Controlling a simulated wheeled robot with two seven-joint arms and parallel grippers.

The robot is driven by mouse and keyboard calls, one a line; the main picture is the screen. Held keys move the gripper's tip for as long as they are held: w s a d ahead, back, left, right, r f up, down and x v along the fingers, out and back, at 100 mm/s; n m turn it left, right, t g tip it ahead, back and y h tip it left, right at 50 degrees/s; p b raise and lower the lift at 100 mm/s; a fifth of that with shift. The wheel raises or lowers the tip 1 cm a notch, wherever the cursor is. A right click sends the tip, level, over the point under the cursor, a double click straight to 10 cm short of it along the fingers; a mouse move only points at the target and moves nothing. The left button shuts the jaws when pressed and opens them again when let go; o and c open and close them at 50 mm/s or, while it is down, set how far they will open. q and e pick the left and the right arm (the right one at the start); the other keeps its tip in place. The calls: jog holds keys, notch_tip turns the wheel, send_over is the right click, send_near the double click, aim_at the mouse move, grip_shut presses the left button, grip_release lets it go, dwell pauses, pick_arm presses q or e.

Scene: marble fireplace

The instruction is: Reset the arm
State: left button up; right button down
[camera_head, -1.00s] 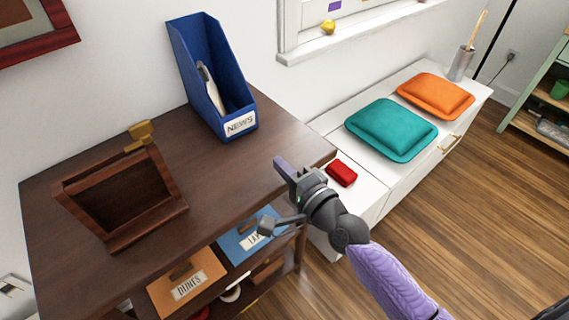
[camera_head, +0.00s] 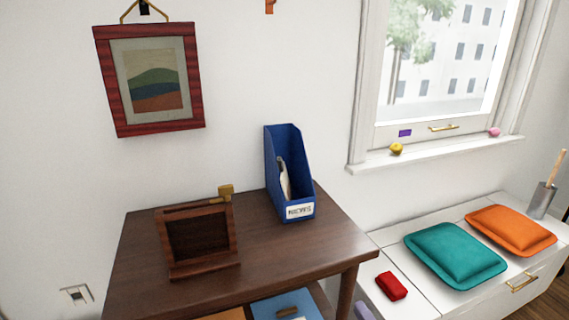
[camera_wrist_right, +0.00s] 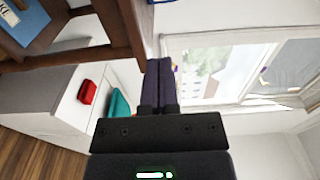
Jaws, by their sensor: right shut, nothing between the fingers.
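My right gripper (camera_wrist_right: 159,70) shows in the right wrist view with its two dark purple fingers side by side, shut and empty. In the head view only a small purple bit of my right arm or gripper (camera_head: 363,311) shows at the bottom edge, just right of the dark wooden table (camera_head: 290,253). In the wrist view the fingers point up the picture, between the table's edge and the window. My left gripper is in neither view.
The table bears a wooden frame (camera_head: 199,238) and a blue magazine file (camera_head: 297,207). The white bench (camera_head: 390,243) holds a red item (camera_head: 391,286), a teal cushion (camera_head: 454,255) and an orange cushion (camera_head: 511,231). A framed picture (camera_head: 152,78) hangs on the wall.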

jog(key=s+d+f+n+g+h+p, duration=0.15)
jog(key=s+f+n+g, duration=0.35)
jog(key=f, duration=0.6)
jog(key=s+d+f+n+g+h+p, duration=0.1)
jog(key=s+d+f+n+g+h, duration=0.15)
jog(key=s+f, duration=0.7)
pick_arm(q)
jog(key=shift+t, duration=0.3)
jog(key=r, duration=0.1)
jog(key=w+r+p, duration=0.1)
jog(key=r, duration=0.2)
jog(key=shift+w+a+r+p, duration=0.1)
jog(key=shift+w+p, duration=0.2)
jog(key=shift+p, duration=0.05)
pick_arm(e)
jog(key=s+d+f+n+g, duration=0.1)
jog(key=s+f+n+g, duration=0.2)
jog(key=s, duration=0.6)
jog(key=s+d+f+n+g+h, duration=0.1)
jog(key=s+f+n+g, duration=0.2)
jog(key=s, duration=0.7)
jog(key=s+d+f+n+g+h, duration=0.1)
jog(key=s+d+f+n+g, duration=0.1)
jog(key=s+f, duration=0.4)
jog(key=s+n+g, duration=0.1)
jog(key=s+g, duration=0.1)
jog(key=s, duration=0.2)
jog(key=shift+n, duration=0.35)
jog(key=shift+s+f, duration=0.1)
